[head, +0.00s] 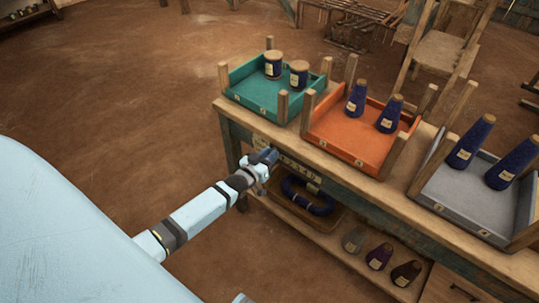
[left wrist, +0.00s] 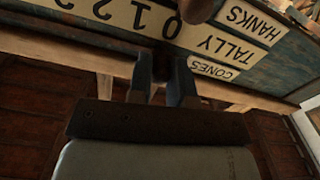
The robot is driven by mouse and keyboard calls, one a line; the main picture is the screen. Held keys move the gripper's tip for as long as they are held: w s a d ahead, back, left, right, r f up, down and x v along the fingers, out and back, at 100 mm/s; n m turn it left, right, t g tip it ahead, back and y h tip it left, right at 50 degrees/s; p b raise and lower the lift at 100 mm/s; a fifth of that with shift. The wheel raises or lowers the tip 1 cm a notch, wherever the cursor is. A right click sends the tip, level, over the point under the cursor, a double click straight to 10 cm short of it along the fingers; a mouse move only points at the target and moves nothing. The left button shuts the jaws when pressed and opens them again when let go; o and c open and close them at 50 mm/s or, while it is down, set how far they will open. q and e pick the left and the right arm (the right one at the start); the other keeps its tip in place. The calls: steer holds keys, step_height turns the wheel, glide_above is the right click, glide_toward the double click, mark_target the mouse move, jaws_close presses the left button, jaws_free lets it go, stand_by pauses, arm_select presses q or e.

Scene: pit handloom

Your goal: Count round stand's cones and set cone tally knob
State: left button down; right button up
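My left gripper (head: 268,157) is at the front face of the bench, below the teal tray. In the left wrist view its two fingers (left wrist: 163,82) stand apart at the tally board; the space between them is dark, and I cannot tell whether they touch a knob. A cream label reading CONES (left wrist: 212,69) is just right of the fingers. A row of digits (left wrist: 135,14) runs along the board, and a round brown knob (left wrist: 201,8) is at the top. No round stand is clearly identifiable. My right gripper is out of view.
On the bench stand a teal tray (head: 249,101) with two spools, an orange tray (head: 347,146) and a grey tray (head: 462,213), each with two blue cones. The lower shelf (head: 330,243) holds a blue hank (head: 300,202) and three cones. Floor left is open.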

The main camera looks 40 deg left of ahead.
mark_target(291, 156)
arm_select(q)
steer(key=d+p, duration=0.1)
steer(key=d, duration=0.1)
steer(key=d+p, duration=0.1)
steer(key=d, duration=0.2)
steer(key=shift+s+d, duration=0.2)
steer(key=shift+d, duration=0.35)
steer(key=c, duration=1)
jaws_free()
steer(key=shift+c, duration=0.2)
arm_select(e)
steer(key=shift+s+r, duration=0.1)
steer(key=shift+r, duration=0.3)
arm_select(q)
steer(key=shift+s, duration=0.1)
steer(key=shift+s, duration=0.25)
steer(key=s+a, duration=0.1)
steer(key=s, duration=1.2)
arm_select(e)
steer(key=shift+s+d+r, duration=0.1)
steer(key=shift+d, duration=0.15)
arm_select(q)
steer(key=shift+a, duration=0.1)
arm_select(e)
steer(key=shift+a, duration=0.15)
